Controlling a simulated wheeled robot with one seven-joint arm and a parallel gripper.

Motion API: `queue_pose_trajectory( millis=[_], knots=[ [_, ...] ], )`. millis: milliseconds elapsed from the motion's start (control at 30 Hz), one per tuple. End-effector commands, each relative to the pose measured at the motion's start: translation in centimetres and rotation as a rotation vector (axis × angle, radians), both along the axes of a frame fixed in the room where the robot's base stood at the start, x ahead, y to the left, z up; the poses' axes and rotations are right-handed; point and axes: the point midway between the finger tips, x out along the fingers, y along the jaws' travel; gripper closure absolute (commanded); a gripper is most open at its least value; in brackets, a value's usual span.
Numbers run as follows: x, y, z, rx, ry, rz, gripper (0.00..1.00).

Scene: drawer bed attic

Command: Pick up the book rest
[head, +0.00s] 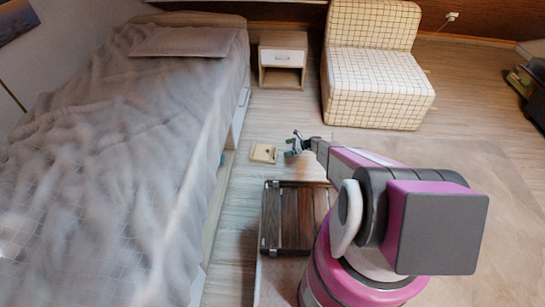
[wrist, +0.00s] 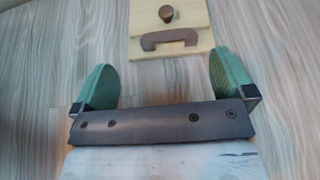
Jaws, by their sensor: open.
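A small light wooden board (head: 263,152), which I take to be the book rest, lies flat on the floor beside the bed. In the wrist view the board (wrist: 197,20) carries a round brown knob (wrist: 166,14) and a brown bracket-shaped piece (wrist: 169,39); its far end is cut off by the top edge. My gripper (head: 292,146) is just right of the board in the head view. In the wrist view my gripper (wrist: 162,66) has its two green-padded fingers wide apart, with nothing between them but floor and the board's near edge ahead.
A dark slatted wooden piece (head: 290,218) sits near my base. A nightstand (head: 283,62) and a checked chair (head: 375,85) stand behind. The floor (head: 290,115) around the board is clear.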

Motion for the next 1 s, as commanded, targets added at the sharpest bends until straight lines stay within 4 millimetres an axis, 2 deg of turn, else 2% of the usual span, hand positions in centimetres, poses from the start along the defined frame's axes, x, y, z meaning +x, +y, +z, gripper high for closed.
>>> queue_pose_trajectory(
  millis=[33, 167, 433, 767, 1000],
  knots=[
    [0.4, 0.1, -0.7, 0.011, 0.011, -0.012, 0.0],
    [0.5, 0.8, -1.1, 0.018, 0.02, -0.021, 0.0],
    [0.9, 4.2, -2.5, 0.016, 0.017, -0.018, 0.0],
    [1.3, 6.3, -3.9, 0.016, 0.016, -0.017, 0.0],
    [1.8, 9.1, -5.5, 0.016, 0.016, -0.016, 0.0]
  ],
)
